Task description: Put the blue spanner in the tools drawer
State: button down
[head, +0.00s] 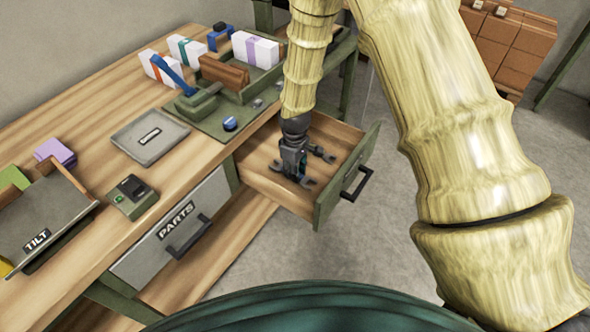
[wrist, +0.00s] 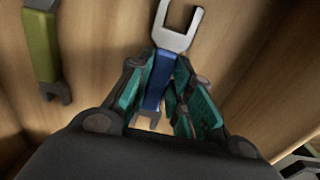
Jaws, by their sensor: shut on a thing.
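The blue spanner (wrist: 157,80) lies between the teal finger pads of my gripper (head: 294,172), which is shut on it. In the wrist view its grey open-ended jaw sticks out beyond the fingers. My gripper is down inside an open wooden drawer (head: 262,184) with a green front. No label shows on this drawer from here. The wrist view shows wooden boards around the spanner; whether it touches the drawer floor I cannot tell. A green spanner (wrist: 40,45) lies to its left in the wrist view.
A closed drawer marked PARTS (head: 178,222) is left of the open one.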

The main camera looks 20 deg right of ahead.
jog(key=c, duration=1.3)
grip_release()
jog(key=shift+f, duration=0.1)
jog(key=shift+r+b, duration=1)
jog(key=shift+r, duration=5.15)
